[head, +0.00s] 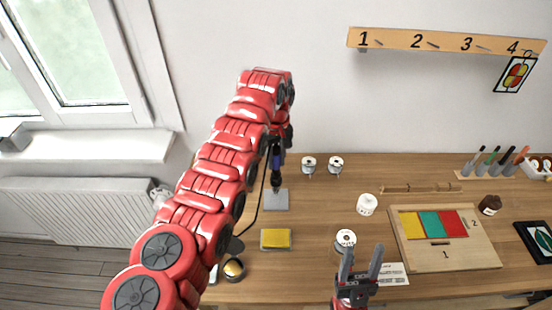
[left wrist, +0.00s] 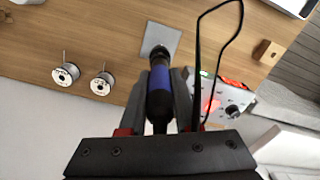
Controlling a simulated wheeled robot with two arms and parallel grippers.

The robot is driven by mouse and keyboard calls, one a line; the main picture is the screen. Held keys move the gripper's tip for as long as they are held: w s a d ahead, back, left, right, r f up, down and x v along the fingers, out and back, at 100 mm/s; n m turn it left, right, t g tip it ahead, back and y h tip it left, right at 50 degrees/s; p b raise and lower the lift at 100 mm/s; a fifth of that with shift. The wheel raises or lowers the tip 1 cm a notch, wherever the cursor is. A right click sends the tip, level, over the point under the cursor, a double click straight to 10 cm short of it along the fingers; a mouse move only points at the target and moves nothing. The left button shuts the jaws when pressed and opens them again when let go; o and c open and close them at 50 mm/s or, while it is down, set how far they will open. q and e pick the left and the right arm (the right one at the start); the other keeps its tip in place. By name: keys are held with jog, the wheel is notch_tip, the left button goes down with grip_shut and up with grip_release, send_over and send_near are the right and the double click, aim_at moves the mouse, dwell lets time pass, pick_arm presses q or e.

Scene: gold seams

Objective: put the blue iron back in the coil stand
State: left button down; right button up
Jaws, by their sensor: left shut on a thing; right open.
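The blue iron (head: 276,160) is upright, held in my left gripper (head: 279,142). In the left wrist view the blue iron (left wrist: 160,82) lies between the fingers of my left gripper (left wrist: 158,100). Its lower end points at the coil stand, whose grey square base (head: 281,203) also shows in the left wrist view (left wrist: 168,36). A dark round part at the iron's lower end overlaps the base; I cannot tell how deep the iron sits in the coil. My right gripper (head: 361,264) is open and empty near the table's front edge.
A black cable loops beside the iron, near a station (left wrist: 222,98) with a red display. A yellow sponge tray (head: 276,240) and a brass ball holder (head: 233,269) stand in front. Spools (head: 308,165) are behind. A wooden board (head: 450,254) with coloured tiles lies right.

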aim_at(276, 147)
pick_arm(q)
jog(key=shift+f+b, duration=0.55)
jog(key=shift+f, duration=0.45)
jog(key=c, duration=0.5)
grip_release()
jog(key=shift+c, duration=0.2)
jog(key=shift+o, duration=0.2)
jog(key=o, duration=0.4)
jog(key=shift+o, duration=0.2)
jog(key=shift+r, duration=2.5)
jog(key=shift+r+p, duration=0.5)
jog(key=shift+r, duration=0.5)
